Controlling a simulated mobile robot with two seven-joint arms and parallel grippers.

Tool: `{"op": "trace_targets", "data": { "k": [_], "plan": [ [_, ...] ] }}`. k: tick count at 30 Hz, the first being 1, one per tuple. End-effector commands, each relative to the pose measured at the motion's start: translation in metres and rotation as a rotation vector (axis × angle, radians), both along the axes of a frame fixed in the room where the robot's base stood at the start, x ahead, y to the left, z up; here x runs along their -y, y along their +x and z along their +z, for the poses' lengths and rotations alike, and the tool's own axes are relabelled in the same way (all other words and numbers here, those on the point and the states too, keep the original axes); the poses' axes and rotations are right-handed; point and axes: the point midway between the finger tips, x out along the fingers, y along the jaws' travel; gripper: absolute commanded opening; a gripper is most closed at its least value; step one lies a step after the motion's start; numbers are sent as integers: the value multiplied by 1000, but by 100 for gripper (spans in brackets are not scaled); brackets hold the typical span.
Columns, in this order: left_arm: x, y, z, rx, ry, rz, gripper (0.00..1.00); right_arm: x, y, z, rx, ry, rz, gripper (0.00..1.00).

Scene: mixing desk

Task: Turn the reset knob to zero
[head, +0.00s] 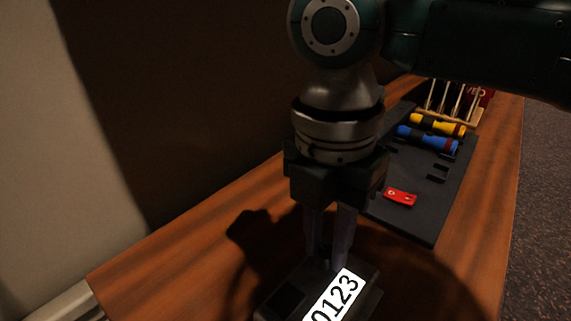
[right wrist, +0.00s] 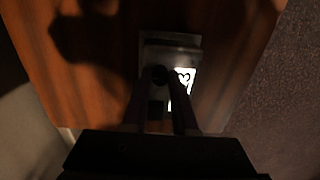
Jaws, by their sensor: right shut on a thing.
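A dark box-shaped counter (head: 372,300) stands on the wooden desk at the bottom of the head view, partly cut off by the frame edge. In the right wrist view the gripper (right wrist: 161,78) is shut on a small dark round knob (right wrist: 160,73) beside the lit display (right wrist: 181,82). The knob is mostly hidden by the fingers in the head view. My left gripper is in neither view.
A dark tool tray (head: 420,222) lies behind to the right, with a red piece (head: 400,197), a blue-handled tool (head: 427,139) and a yellow-handled tool (head: 438,125). A wooden rack (head: 455,116) stands at the far end. Bare desk (head: 180,262) lies left of the counter.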

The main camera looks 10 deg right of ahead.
Motion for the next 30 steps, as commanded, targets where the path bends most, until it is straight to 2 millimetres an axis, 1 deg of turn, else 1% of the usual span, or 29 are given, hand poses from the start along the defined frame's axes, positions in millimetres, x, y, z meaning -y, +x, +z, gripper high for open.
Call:
{"op": "trace_targets", "data": {
  "k": [1, 9, 18, 30],
  "plan": [
    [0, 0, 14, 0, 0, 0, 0, 0, -1, 7, -6, 1, -40, 0],
    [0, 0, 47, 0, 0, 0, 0, -1, -2, 6, -6, 2, -292, 0],
    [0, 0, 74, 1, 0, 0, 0, 0, -2, 5, -6, 1, -579, 0],
    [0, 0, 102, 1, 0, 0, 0, 0, -1, 4, -6, 2, -960, 0]
  ]
}}
